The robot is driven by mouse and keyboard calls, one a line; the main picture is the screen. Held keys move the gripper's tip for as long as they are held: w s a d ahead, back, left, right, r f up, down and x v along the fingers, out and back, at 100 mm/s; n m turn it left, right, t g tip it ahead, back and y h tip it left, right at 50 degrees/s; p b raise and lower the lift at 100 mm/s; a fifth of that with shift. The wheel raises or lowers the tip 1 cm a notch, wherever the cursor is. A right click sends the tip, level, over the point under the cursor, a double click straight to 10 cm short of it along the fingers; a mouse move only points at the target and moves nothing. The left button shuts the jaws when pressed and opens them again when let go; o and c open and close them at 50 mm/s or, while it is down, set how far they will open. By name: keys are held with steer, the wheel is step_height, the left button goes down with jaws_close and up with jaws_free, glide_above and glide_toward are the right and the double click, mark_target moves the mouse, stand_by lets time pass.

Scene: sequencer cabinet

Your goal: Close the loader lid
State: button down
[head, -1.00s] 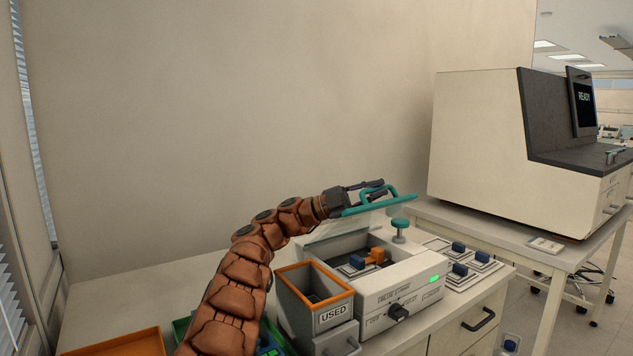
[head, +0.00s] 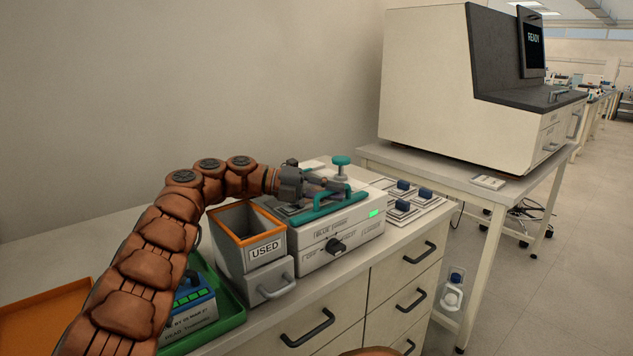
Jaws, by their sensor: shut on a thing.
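The loader (head: 345,248) is a white box on the bench with a dial and a lit green light on its front. Its lid has a teal bar handle (head: 318,206) along the front edge. The lid is down low over the loader's top opening; my gripper partly hides it, and I cannot tell whether it is fully seated. My gripper (head: 334,187) is shut on the lid handle, just above the loader's top.
A grey bin marked USED (head: 263,248) with an orange rim stands left of the loader. A teal-topped knob (head: 341,162) rises behind it. Blue-topped blocks on white pads (head: 402,205) lie to the right. A large READY machine (head: 430,90) stands farther right.

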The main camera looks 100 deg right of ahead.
mark_target(281, 204)
steer(key=shift+a+f, duration=0.1)
steer(key=shift+f, duration=0.3)
steer(key=shift+f, duration=0.1)
steer(key=c, duration=1.4)
jaws_free()
steer(key=shift+c, duration=0.2)
steer(key=shift+w+d+r, duration=0.25)
steer(key=shift+w, duration=0.25)
steer(key=v, duration=1)
steer(key=shift+w, duration=0.4)
steer(key=shift+r, duration=0.1)
